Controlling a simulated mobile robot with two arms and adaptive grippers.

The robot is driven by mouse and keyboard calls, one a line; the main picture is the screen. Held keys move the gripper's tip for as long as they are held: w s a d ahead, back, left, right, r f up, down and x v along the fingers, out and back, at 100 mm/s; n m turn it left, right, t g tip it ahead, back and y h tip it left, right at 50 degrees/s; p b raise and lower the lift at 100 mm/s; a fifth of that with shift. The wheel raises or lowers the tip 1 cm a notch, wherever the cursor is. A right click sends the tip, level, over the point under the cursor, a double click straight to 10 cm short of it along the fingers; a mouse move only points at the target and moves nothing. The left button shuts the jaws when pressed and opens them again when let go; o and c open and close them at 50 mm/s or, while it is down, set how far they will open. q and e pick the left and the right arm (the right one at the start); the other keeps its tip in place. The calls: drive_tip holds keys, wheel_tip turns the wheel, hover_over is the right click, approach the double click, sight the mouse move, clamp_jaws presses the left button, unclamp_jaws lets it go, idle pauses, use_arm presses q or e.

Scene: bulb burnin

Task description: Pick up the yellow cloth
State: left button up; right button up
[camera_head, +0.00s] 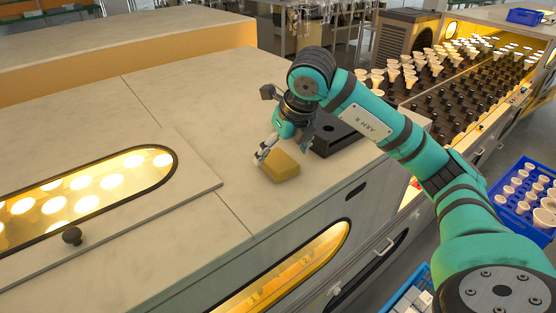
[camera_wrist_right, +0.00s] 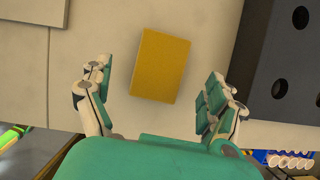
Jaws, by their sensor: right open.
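The yellow cloth (camera_head: 281,167) is a folded block-like pad lying on the pale top of the machine, near its front edge. In the right wrist view the cloth (camera_wrist_right: 160,66) lies ahead of and between the two finger sets, with clear space on both sides. My right gripper (camera_head: 272,146) is open and empty, just above and behind the cloth in the head view. Its fingers also show in the right wrist view (camera_wrist_right: 158,100). I see no contact with the cloth. My left gripper is not in view.
A dark block with holes (camera_head: 335,133) stands close to the right of the cloth. A lit window with a knob (camera_head: 72,236) is at the left. The pale top (camera_head: 190,90) is otherwise clear. Blue crates (camera_head: 524,207) stand beyond the right edge.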

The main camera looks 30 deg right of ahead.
sight(278, 160)
drive_tip(key=shift+p+x, duration=0.45)
drive_tip(key=shift+x, duration=0.7)
drive_tip(key=shift+f, duration=0.5)
drive_tip(key=c, duration=1.2)
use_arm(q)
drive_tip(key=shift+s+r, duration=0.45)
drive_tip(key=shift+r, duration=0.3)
use_arm(e)
drive_tip(key=shift+r, duration=0.1)
drive_tip(key=shift+w+d+r+b, duration=0.1)
drive_tip(key=shift+r+b, duration=0.2)
drive_tip(key=shift+r, duration=0.3)
wheel_tip(278, 160, up, 7)
drive_tip(key=shift+r+b, duration=0.1)
drive_tip(key=shift+b, duration=0.8)
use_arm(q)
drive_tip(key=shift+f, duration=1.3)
use_arm(e)
drive_tip(key=shift+r, duration=0.75)
